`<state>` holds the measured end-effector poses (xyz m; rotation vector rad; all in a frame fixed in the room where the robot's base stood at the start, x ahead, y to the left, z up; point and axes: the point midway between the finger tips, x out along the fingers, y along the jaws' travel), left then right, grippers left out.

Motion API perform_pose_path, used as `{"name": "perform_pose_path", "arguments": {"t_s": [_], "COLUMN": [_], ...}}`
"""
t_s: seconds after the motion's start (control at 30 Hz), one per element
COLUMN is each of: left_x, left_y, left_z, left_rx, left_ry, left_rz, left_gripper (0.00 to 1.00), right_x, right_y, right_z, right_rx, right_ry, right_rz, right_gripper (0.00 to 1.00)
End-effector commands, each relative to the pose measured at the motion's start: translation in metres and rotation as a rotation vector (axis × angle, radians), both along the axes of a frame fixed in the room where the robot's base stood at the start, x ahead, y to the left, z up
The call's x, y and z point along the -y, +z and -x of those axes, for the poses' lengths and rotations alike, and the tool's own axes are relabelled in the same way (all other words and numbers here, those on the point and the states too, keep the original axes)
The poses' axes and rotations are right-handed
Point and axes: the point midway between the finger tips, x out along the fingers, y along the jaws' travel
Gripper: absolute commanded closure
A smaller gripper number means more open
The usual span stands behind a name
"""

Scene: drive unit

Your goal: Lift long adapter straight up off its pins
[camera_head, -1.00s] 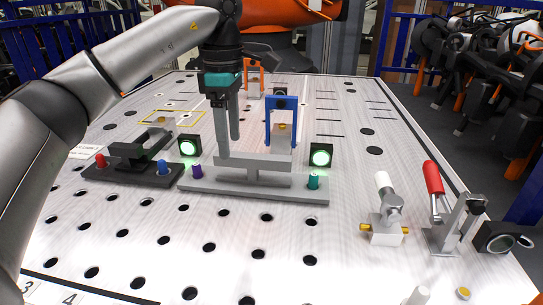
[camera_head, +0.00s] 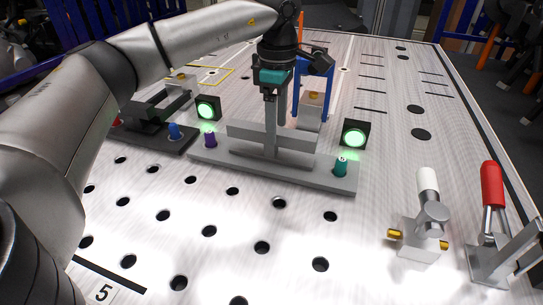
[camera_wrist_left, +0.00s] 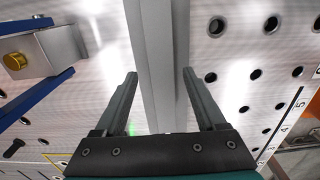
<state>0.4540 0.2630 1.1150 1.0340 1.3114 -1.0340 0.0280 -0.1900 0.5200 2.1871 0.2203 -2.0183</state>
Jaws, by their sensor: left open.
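The long adapter is a grey part with a flat base and an upright bar (camera_head: 300,139) along it. A purple pin (camera_head: 210,139) shows at its left end and a teal pin (camera_head: 341,166) at its right end. My left gripper (camera_head: 272,130) is open at the middle of the bar, pointing down. One finger is in front of the bar and the other behind it, partly hidden. In the left wrist view the bar (camera_wrist_left: 158,50) runs between the two open fingers (camera_wrist_left: 160,76), with gaps on both sides. My right gripper is not in view.
A blue frame (camera_head: 326,92) stands close behind the bar. Two green-lit boxes (camera_head: 207,107) (camera_head: 355,134) flank the adapter. A dark fixture (camera_head: 150,135) is at left. A white-handled valve (camera_head: 426,215) and a red-handled clamp (camera_head: 491,190) stand at front right. The perforated table in front is clear.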

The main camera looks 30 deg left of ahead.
Motion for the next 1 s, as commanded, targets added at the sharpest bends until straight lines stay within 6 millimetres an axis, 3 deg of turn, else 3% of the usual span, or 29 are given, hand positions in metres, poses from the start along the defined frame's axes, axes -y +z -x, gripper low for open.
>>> {"name": "perform_pose_path", "arguments": {"t_s": [0.17,0.5,0.8,1.0], "left_x": [-0.002,-0.01,-0.01,-0.01], "left_y": [-0.011,-0.055,-0.059,-0.059], "left_z": [0.001,0.006,0.006,0.006], "left_rx": [-0.001,-0.002,0.0,0.0], "left_ry": [0.001,0.001,0.001,0.001], "left_rz": [-0.001,-0.001,0.0,0.0], "left_gripper": [0.28,0.28,0.28,0.5], "right_x": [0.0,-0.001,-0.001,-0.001], "right_y": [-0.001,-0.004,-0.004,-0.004], "right_z": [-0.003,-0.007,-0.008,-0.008], "right_rx": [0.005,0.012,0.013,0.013], "right_ry": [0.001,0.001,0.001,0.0], "right_rz": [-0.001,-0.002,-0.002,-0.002], "right_gripper": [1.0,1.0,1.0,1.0]}}
